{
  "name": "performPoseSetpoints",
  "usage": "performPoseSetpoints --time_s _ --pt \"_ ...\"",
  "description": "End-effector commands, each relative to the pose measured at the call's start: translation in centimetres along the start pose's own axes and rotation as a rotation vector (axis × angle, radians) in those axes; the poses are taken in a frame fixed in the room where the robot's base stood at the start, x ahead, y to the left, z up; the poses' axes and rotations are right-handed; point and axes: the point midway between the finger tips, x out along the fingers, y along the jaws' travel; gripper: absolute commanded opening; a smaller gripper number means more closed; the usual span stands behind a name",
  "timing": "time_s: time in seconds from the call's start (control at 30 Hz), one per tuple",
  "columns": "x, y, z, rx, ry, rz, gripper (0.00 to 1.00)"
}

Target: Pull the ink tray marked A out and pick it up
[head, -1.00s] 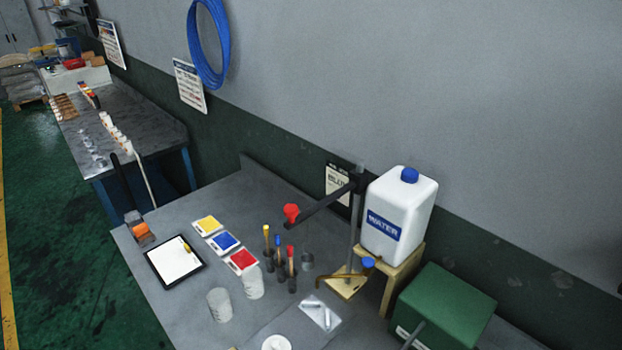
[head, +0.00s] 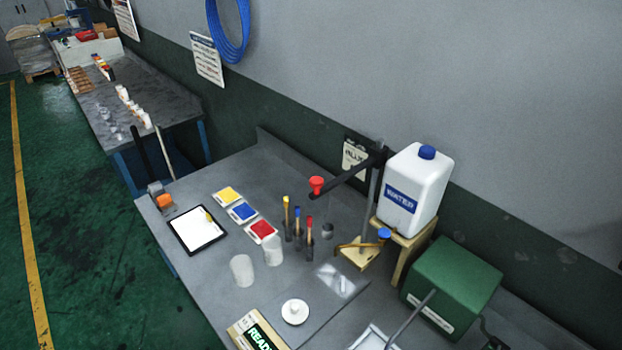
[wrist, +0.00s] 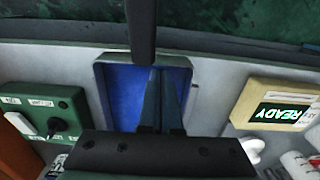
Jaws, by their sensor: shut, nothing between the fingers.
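A shallow tray with a blue inside and a pale grey rim (wrist: 184,60) lies below my gripper in the wrist view. No letter A is readable on it. My gripper (wrist: 160,72) is shut and empty, with its fingers over the tray's blue floor; I cannot tell whether they touch it. A dark bar (wrist: 142,32) comes down from the top edge in front of the tray. In the head view, a pale-edged tray (head: 374,338) is cut off by the bottom edge; I cannot tell if it is the same one. My gripper does not show there.
A green box (head: 452,275) stands right of the tray, with a grey rod beside it. A READY sign box (head: 256,332) stands to the left. A water canister (head: 415,190) on a wooden stand, cups, brushes and three colour pads (head: 243,213) occupy the bench behind.

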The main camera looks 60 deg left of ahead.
Motion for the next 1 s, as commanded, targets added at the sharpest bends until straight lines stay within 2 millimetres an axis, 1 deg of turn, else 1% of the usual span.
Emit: performPoseSetpoints --time_s 0.17,0.4,0.6,0.77,1.0 --pt "-3.0 0.0 -0.1 0.001 0.003 -0.003 0.00" --pt "-7.8 0.0 -0.1 0.000 0.002 -0.002 0.00" --pt "-10.7 0.0 -0.2 0.001 0.001 -0.001 0.00" --pt "-11.6 0.0 -0.1 0.000 -0.002 0.000 0.00" --pt "-11.7 0.0 -0.1 0.000 -0.002 0.000 0.00"
